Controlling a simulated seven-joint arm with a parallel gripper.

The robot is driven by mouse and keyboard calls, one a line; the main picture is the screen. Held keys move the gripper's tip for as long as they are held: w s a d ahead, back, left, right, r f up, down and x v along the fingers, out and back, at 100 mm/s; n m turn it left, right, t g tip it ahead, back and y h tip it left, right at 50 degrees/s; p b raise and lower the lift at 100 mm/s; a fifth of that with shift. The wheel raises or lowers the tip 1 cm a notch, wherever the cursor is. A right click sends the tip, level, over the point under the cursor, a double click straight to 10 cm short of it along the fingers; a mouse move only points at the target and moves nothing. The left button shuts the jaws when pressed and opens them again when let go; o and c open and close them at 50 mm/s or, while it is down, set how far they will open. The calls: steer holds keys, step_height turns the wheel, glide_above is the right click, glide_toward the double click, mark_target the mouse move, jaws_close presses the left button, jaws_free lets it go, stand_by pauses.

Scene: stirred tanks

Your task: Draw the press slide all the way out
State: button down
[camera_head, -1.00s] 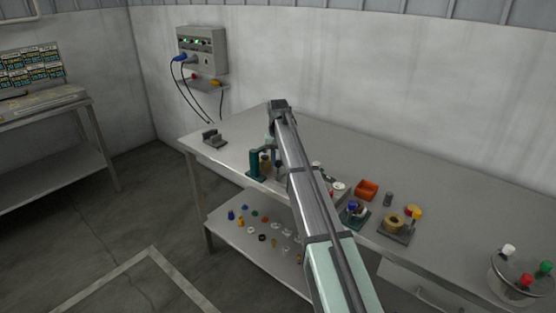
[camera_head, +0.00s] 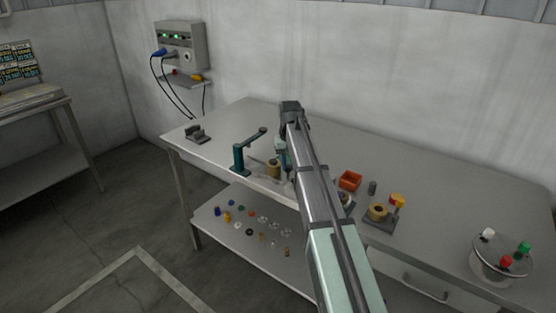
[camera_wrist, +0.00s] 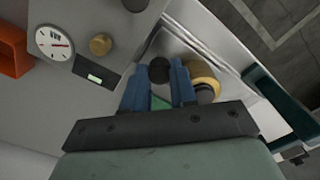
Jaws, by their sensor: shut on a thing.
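The press (camera_head: 241,158) is a dark teal frame with a lever at the top, standing on the bench; part of it shows at the right of the wrist view (camera_wrist: 275,95). My gripper (camera_wrist: 158,76) has its blue fingers shut around a small black knob (camera_wrist: 158,66), which I take to be the slide's handle. A tan round piece (camera_wrist: 206,78) with a dark top sits beside the right finger. In the head view this piece (camera_head: 273,168) stands right of the press frame, clear of it. The slide itself is mostly hidden by my gripper and arm.
A grey box with a white dial (camera_wrist: 55,42) and a brass knob is near my gripper. Bench space behind the press is clear.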

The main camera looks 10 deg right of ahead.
steer(key=shift+s+d, duration=0.2)
steer(key=c, duration=1.2)
jaws_free()
steer(key=o, duration=0.3)
step_height(320, 180, up, 14)
steer(key=shift+a+f, duration=0.1)
steer(key=shift+f, duration=0.1)
